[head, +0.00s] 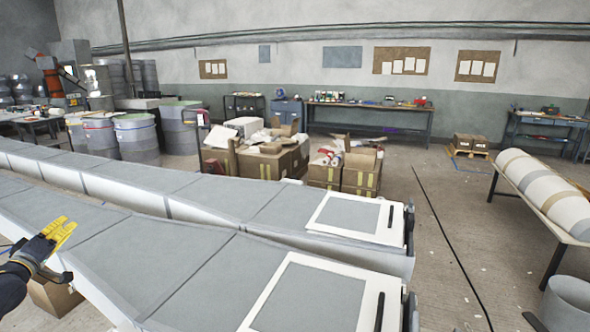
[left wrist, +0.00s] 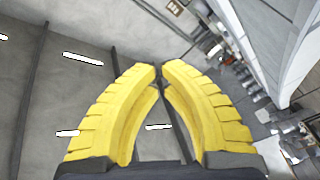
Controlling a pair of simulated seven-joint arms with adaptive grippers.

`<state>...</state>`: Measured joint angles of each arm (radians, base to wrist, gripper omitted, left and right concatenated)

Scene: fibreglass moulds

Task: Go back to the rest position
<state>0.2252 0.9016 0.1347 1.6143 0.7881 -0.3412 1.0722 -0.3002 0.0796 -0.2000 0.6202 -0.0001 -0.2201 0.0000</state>
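My left gripper (head: 68,232) is at the left edge of the head view, beside the near long grey mould (head: 180,255). Its yellow fingers point up and to the right. In the left wrist view its fingertips (left wrist: 161,72) come together at the top with nothing between them, so it is shut and empty. My right gripper is in neither view. A second long grey mould (head: 215,195) lies behind the near one. Each mould has a white-framed panel at its right end.
Cardboard boxes (head: 265,162) are stacked behind the moulds. Drums (head: 138,138) stand at the back left. A bench with a large roll (head: 545,190) is at the right. A box (head: 55,295) sits low beneath my left gripper. The floor right of the moulds is mostly clear.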

